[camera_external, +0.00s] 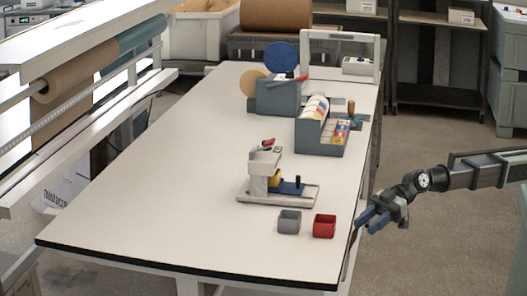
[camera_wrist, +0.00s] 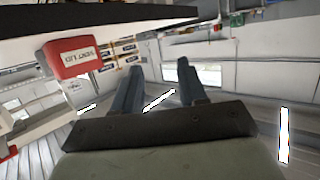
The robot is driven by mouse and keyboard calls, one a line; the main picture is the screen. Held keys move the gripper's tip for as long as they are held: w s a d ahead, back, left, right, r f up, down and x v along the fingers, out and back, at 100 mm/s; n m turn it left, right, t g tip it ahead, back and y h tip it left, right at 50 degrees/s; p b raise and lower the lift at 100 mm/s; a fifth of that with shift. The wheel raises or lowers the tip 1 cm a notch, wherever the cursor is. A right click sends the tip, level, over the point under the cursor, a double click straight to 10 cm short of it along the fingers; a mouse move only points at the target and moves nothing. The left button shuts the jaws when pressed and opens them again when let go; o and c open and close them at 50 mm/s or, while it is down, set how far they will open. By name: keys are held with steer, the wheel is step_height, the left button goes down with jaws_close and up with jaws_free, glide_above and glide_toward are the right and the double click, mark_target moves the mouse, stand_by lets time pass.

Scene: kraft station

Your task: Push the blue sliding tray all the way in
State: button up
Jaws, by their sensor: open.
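The blue sliding tray (camera_external: 289,188) sits low on the right side of a small white and grey station (camera_external: 262,172) on the table. A small dark upright knob (camera_external: 298,181) stands on the tray. The tray sticks out to the right from under the station's head. My gripper (camera_external: 366,220) is off the table's right edge, to the right of and apart from the tray. In the wrist view my gripper (camera_wrist: 158,85) has its two fingers apart with nothing between them. The tray is not clearly seen in the wrist view.
A grey bin (camera_external: 289,222) and a red bin (camera_external: 324,226) stand in front of the station; the red bin (camera_wrist: 70,57) shows in the wrist view. A grey rack (camera_external: 320,140) and a tape dispenser (camera_external: 277,95) stand behind. The table's left and front are clear.

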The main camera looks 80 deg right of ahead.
steer(key=w+a+r+t+y, duration=0.1)
steer(key=w+r+t, duration=0.15)
steer(key=r, duration=0.75)
steer(key=m+g+h, duration=0.1)
steer(key=g+h, duration=0.7)
steer(key=h, duration=0.1)
glide_toward(298, 176)
steer(key=x, duration=1)
jaws_close()
